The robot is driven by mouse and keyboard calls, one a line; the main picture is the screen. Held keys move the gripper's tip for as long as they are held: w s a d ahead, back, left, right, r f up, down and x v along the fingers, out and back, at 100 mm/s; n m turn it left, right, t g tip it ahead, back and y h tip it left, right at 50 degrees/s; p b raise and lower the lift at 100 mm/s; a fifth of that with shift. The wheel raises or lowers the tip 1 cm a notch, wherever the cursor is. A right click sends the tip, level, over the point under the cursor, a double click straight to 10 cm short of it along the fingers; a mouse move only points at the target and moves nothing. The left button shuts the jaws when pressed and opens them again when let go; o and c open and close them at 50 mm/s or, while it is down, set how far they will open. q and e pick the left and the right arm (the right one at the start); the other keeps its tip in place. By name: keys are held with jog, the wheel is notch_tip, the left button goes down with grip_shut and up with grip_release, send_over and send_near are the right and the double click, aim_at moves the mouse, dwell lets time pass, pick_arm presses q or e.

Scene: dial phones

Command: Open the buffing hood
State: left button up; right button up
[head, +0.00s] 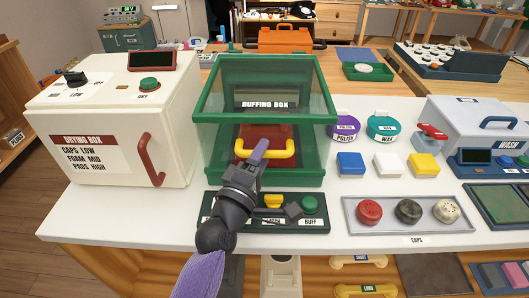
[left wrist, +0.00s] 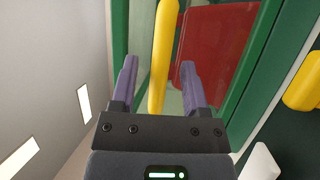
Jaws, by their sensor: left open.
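The buffing box (head: 265,72) is a green-framed case with clear panels and a "BUFFING BOX" label, standing on the white table. A yellow bar handle (head: 285,153) crosses its front, before a dark red panel. My left gripper (head: 262,150) reaches the handle from the front. In the left wrist view the yellow handle (left wrist: 162,50) passes between the two open purple fingers (left wrist: 157,85), and the red panel (left wrist: 215,50) shows behind. I cannot tell whether a finger touches the handle. The hood looks closed. My right gripper is not in view.
A control panel (head: 225,217) with a yellow knob and green button lies in front of the box, under my arm. The drying box (head: 120,110) stands close at left. Polish and wax tubs, colored blocks (head: 387,164) and a caps tray (head: 365,228) are at right.

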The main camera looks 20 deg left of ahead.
pick_arm(q)
jog(key=shift+w+r, duration=0.1)
jog(key=shift+w, duration=0.5)
jog(key=shift+c, duration=0.2)
grip_shut()
dwell(0.4)
dwell(0.3)
